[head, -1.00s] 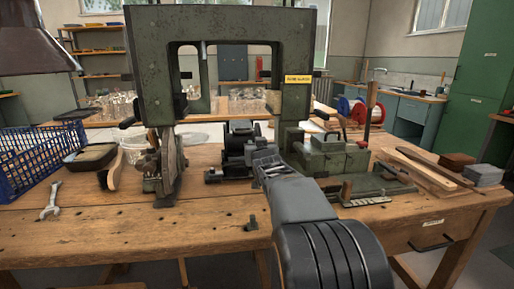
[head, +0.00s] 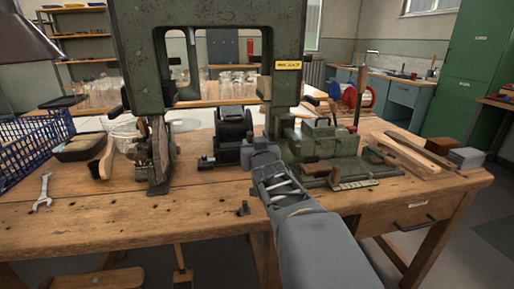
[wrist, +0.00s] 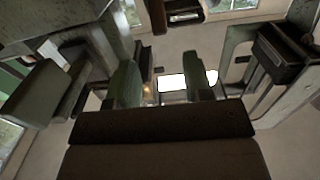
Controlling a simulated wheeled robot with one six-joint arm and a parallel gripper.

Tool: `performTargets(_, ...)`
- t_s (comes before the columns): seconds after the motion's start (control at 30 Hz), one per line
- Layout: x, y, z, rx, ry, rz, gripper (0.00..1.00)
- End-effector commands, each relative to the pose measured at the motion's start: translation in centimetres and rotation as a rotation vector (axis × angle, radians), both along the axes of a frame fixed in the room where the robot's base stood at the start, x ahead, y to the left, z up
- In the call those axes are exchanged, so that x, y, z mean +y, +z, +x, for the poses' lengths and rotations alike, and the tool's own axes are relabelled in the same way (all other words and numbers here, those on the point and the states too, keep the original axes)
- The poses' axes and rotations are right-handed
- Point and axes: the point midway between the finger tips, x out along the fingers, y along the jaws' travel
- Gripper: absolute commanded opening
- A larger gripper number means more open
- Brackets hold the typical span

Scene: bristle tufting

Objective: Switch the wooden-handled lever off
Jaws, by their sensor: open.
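A tall upright lever with a brownish wooden handle (head: 361,88) rises behind the right end of the green machine (head: 318,140) on the workbench, in the head view. It stands close to upright. My gripper (head: 262,156) is in front of the machine, to the left of the lever and lower than its handle. In the wrist view my gripper's two fingers (wrist: 162,84) are apart with nothing between them. I cannot make out the lever in the wrist view.
A large green frame (head: 137,60) stands over the bench (head: 110,222). A dark motor (head: 232,128) sits beside my gripper. Wooden strips (head: 405,155) and a grey block (head: 466,157) lie at the right. A wrench (head: 43,190) and a blue crate (head: 30,150) are at the left. The front of the bench is mostly clear.

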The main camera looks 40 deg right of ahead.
Motion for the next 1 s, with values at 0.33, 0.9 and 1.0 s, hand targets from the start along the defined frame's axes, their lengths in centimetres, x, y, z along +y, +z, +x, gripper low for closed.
performTargets(0.33,1.2,0.1,-2.6,0.000,-0.001,0.000,0.47)
performTargets(0.9,1.3,0.1,-2.6,0.000,0.000,0.001,0.47)
performTargets(1.0,1.3,0.6,-2.6,0.000,0.000,0.001,0.47)
